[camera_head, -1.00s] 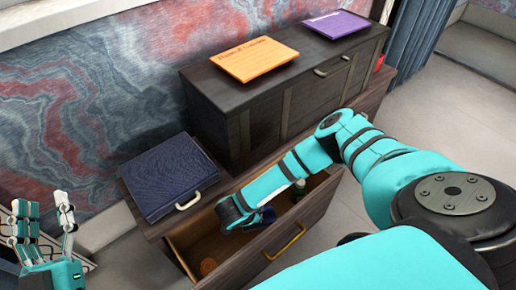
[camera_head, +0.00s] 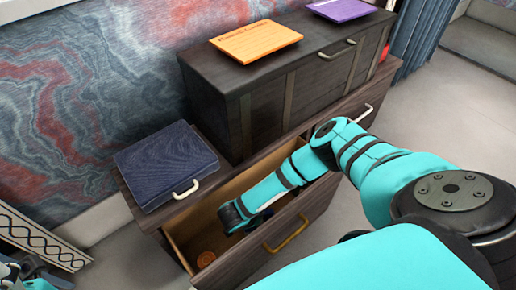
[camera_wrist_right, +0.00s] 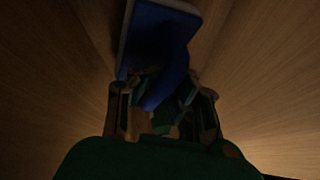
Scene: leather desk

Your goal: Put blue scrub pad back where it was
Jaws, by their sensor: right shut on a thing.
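The blue scrub pad (camera_wrist_right: 150,38) shows dark in the right wrist view, its flat part beyond the fingers and a blue part between them. My right gripper (camera_wrist_right: 160,105) is shut on it. In the head view my right gripper (camera_head: 236,216) is down inside the open drawer (camera_head: 285,232), between its wooden walls; the pad is mostly hidden there. Whether the pad touches the drawer floor I cannot tell. My left gripper (camera_head: 28,272) shows only in part at the lower left edge, away from the drawer; its fingers are not clear.
A dark blue case (camera_head: 165,165) sits on the cabinet top left of a dark chest (camera_head: 290,90). An orange board (camera_head: 256,41) and a purple one (camera_head: 340,10) lie on the chest.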

